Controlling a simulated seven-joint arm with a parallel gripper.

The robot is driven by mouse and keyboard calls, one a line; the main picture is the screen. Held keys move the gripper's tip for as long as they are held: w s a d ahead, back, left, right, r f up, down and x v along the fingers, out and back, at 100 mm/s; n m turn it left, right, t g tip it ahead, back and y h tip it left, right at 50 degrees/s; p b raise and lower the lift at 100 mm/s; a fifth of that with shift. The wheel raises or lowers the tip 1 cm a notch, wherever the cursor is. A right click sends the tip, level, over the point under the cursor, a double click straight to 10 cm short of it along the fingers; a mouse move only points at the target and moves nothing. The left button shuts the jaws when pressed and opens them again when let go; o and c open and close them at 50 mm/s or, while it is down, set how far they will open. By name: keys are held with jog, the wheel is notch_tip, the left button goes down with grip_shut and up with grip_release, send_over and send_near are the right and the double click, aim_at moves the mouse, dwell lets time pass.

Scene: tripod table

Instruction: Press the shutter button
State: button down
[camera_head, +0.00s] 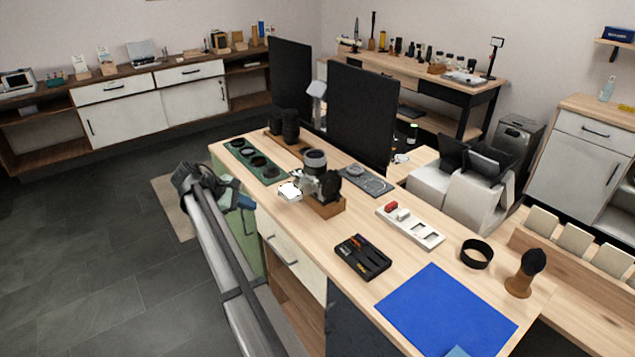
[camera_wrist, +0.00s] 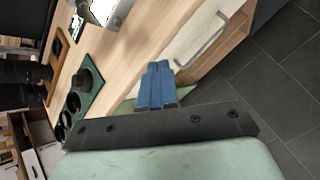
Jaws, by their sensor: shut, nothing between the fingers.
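A camera (camera_head: 329,186) with a lens sits on a small wooden block (camera_head: 325,208) on the wooden table (camera_head: 310,240). Its bright white screen (camera_head: 290,191) faces left in the head view. In the wrist view only part of the camera (camera_wrist: 103,10) shows at the top edge. I cannot make out the shutter button in either view. My gripper (camera_head: 246,203) has blue fingers and is to the left of the camera, near the table's edge, apart from the camera. In the wrist view the blue fingers (camera_wrist: 158,68) are shut together with nothing between them.
A green tray (camera_head: 257,161) with dark round pieces lies behind the camera, near dark lenses (camera_head: 290,126). A grey tray (camera_head: 364,181) is right of it. A black tool tray (camera_head: 362,258) and blue mat (camera_head: 445,310) lie in front. Tall dark panels (camera_head: 360,116) stand behind.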

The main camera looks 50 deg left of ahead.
aim_at(318, 186)
jog(key=w+d+r, duration=0.4)
jog(key=w+d, duration=0.1)
jog(key=d, duration=0.2)
jog(key=shift+w+d, duration=0.35)
jog(key=shift+d, duration=0.05)
jog(key=shift+w, duration=0.1)
jog(key=w, duration=0.8)
jog(key=shift+w, duration=0.3)
jog(key=shift+w, duration=0.7)
dwell(2.6)
jog(key=shift+s, duration=0.7)
jog(key=shift+s, duration=0.1)
